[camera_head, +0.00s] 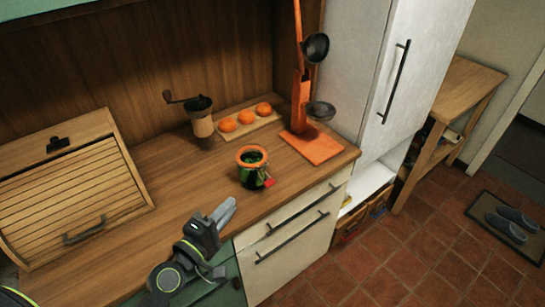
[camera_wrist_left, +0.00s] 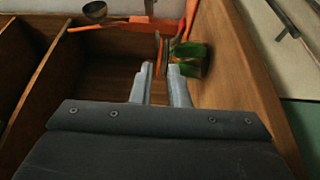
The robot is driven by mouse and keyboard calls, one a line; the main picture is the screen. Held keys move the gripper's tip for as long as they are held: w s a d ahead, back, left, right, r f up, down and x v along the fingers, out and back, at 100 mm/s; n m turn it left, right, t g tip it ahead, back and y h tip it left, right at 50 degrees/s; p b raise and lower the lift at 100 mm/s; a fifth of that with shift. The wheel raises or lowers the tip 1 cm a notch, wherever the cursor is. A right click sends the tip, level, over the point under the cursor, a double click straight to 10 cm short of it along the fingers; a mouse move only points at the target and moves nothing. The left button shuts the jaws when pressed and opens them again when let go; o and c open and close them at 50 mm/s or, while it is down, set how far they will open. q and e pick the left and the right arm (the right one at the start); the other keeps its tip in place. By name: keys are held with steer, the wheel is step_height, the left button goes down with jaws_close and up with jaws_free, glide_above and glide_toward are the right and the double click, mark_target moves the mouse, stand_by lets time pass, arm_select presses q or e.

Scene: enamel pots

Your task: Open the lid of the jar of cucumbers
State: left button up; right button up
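The jar of cucumbers (camera_head: 251,172) stands upright on the wooden counter near its front edge. It is dark green with an orange ring around the top (camera_head: 251,150) and a red tag at its lower right. I cannot tell clearly how the lid sits. My left gripper (camera_head: 226,209) is in front of the jar and to its left, apart from it. In the left wrist view the two fingers (camera_wrist_left: 163,70) have a gap between them with nothing held. The green jar (camera_wrist_left: 190,60) shows beyond the right finger. My right gripper is not in view.
An orange stand (camera_head: 312,147) with dark pans is right of and behind the jar. A coffee grinder (camera_head: 201,122) and a board with orange fruits (camera_head: 246,118) are behind it. A wooden bread box (camera_head: 70,195) is at left. The counter between bread box and jar is clear.

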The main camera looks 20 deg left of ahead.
mark_target(264, 165)
arm_select(q)
steer(key=p+x, duration=0.3)
steer(key=x, duration=1.2)
steer(key=shift+w+d+r, duration=0.15)
steer(key=shift+w, duration=0.15)
steer(key=shift+w+d, duration=0.1)
steer(key=shift+w, duration=0.2)
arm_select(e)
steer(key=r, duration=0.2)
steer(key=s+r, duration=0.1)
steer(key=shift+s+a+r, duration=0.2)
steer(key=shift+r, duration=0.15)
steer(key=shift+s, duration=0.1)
arm_select(q)
jaws_close()
steer(key=shift+w+r+p, duration=0.1)
steer(key=shift+p, duration=0.2)
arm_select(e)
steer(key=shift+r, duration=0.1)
